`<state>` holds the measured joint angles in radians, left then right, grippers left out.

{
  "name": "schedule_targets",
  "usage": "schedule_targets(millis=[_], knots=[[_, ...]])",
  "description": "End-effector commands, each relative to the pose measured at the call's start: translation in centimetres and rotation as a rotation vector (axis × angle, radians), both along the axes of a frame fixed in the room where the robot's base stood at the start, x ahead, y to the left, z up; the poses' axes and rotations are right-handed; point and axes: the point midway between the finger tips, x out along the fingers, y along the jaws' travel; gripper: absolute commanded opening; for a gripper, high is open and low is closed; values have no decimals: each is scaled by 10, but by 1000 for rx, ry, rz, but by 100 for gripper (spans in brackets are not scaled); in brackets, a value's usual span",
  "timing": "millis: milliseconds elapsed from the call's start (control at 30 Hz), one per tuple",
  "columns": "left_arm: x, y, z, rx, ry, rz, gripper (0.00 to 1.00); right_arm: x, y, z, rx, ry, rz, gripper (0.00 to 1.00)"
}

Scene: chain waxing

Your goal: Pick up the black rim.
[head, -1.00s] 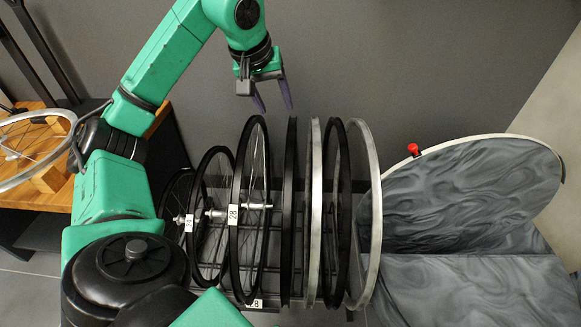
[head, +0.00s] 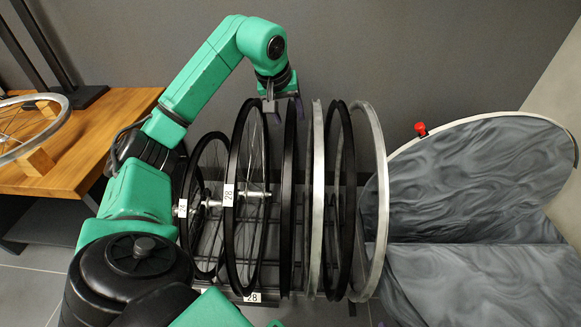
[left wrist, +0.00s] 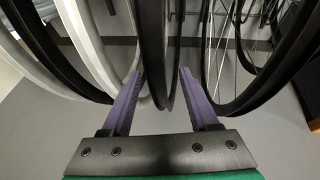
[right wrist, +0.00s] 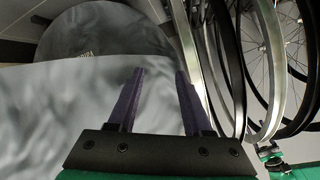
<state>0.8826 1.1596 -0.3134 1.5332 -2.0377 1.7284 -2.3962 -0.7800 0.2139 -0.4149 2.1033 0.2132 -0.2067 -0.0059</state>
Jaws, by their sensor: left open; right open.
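The black rim (head: 288,205) without spokes stands upright in the row, between a spoked black wheel (head: 233,245) on its left and a silver rim (head: 316,220) on its right. My left gripper (head: 284,108) is open at the top of the black rim. In the left wrist view the black rim (left wrist: 153,50) passes between the two purple fingers of the left gripper (left wrist: 161,76), with gaps showing beside it. My right gripper (right wrist: 160,76) is open and empty in the right wrist view, near a grey marbled surface (right wrist: 70,100). It is not visible in the head view.
Another black rim (head: 346,230) and a larger silver rim (head: 377,255) stand close on the right. A wooden table (head: 105,125) with a silver wheel (head: 62,115) is at the left.

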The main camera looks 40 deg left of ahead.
Motion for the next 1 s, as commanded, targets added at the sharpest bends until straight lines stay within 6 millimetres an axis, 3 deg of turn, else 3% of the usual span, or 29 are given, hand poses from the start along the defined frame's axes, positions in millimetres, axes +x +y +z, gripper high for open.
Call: schedule_targets(millis=[200,233,367,400,1000], knots=[[1,0,-2,0,0,0,61,0,0,-1,3,-3,-1,50],[1,0,-2,0,0,0,57,0,0,-1,3,-3,-1,50],[1,0,-2,0,0,0,7,0,0,-1,2,-3,-2,50],[1,0,-2,0,0,0,0,0,0,0,2,-3,-2,50],[1,0,-2,0,0,0,0,1,0,0,1,-3,-1,50]])
